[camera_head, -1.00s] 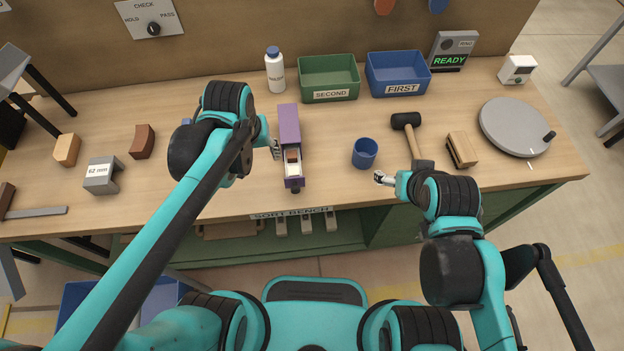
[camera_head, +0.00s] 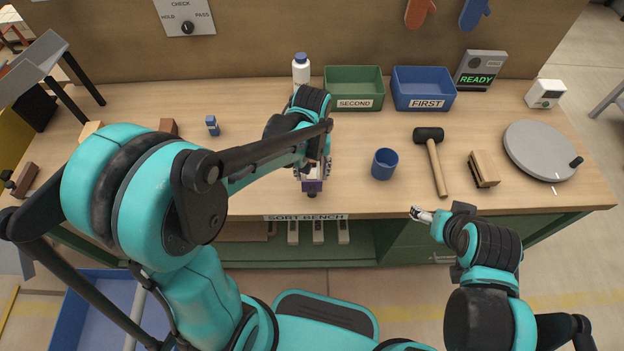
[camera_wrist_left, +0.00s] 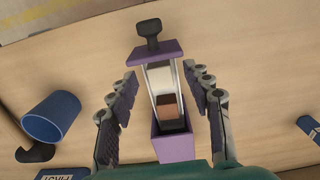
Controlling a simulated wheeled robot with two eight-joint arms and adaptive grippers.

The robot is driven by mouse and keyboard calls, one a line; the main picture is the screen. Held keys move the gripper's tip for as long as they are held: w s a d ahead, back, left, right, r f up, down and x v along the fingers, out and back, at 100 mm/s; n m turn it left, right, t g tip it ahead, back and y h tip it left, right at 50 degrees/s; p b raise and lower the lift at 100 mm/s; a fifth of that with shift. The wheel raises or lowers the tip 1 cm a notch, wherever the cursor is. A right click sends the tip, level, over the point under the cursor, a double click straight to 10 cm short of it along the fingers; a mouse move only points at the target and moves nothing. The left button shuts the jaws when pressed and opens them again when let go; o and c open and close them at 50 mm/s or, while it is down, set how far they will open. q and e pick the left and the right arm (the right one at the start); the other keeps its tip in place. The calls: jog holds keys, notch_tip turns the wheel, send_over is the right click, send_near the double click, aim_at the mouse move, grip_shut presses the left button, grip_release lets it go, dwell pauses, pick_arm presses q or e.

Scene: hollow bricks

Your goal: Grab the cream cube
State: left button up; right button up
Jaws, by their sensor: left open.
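A blue cup (camera_head: 384,164) stands right of the holder, then a mallet (camera_head: 435,160), a wooden block piece (camera_head: 483,170) and a grey turntable (camera_head: 541,150). Behind are a white bottle (camera_head: 301,70), a green bin (camera_head: 353,88) and a blue bin (camera_head: 423,88).

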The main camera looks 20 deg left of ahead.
pick_arm(q)
jog(key=shift+f, duration=0.5)
jog(key=shift+r, duration=0.1)
jog(key=c, duration=1.1)
jog(key=shift+r, duration=0.1)
jog(key=shift+c, duration=0.2)
